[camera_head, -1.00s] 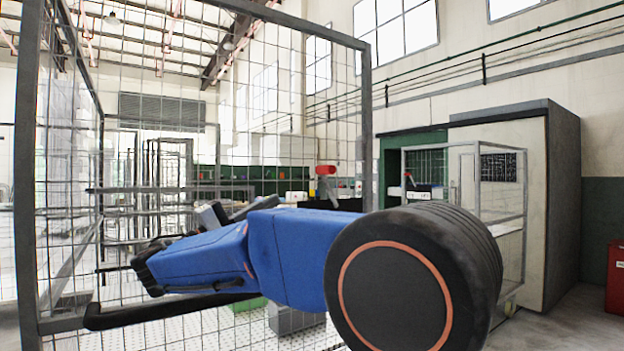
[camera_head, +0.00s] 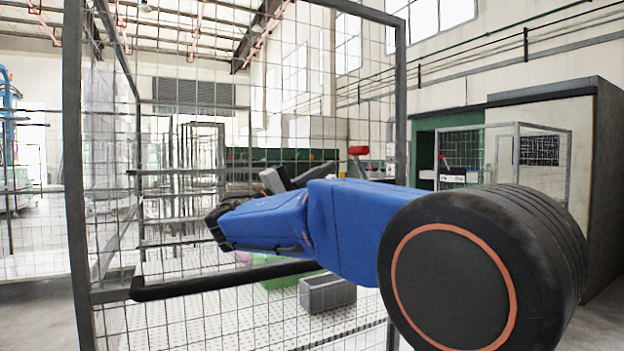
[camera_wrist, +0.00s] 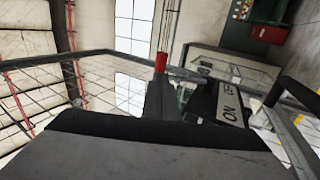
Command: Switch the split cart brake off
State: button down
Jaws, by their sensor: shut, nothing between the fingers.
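The cart is a tall grey wire-mesh cage (camera_head: 73,200) with a black push bar (camera_head: 230,280). In the wrist view a red cylindrical knob (camera_wrist: 161,62) shows near the centre. Beside it a plate marked ON and OFF (camera_wrist: 229,105) sits on a grey frame. The narrow dark piece just below the knob seems to be my shut, empty gripper (camera_wrist: 160,100). I cannot tell whether it touches the brake lever or which setting the lever is at. In the head view my blue arm hides much of the cage's middle.
A grey box (camera_head: 328,293) and a green item lie behind the mesh. Another framed mesh unit (camera_head: 518,150) stands at the right by a pale wall. A red cabinet (camera_wrist: 270,33) shows in the wrist view. Floor is open at the far left.

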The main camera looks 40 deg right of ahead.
aim_at(355, 150)
jog(key=shift+x, duration=3.4)
jog(key=shift+r, duration=0.1)
jog(key=shift+s+d+r+y, duration=0.1)
jog(key=shift+d+r+y, duration=0.5)
jog(key=shift+y, duration=0.1)
jog(key=shift+s+d+r+t+y, duration=0.5)
jog(key=shift+d+y, duration=1.05)
jog(key=shift+d, duration=0.5)
jog(key=shift+s+d+r+t+y, duration=0.35)
jog(key=shift+s+d+r+y, duration=0.2)
jog(key=shift+d+y, duration=1.3)
jog(key=shift+s+d+r+t+y, duration=0.55)
jog(key=shift+d+y, duration=0.75)
jog(key=shift+d, duration=1)
jog(key=shift+w, duration=0.1)
jog(key=shift+r, duration=0.1)
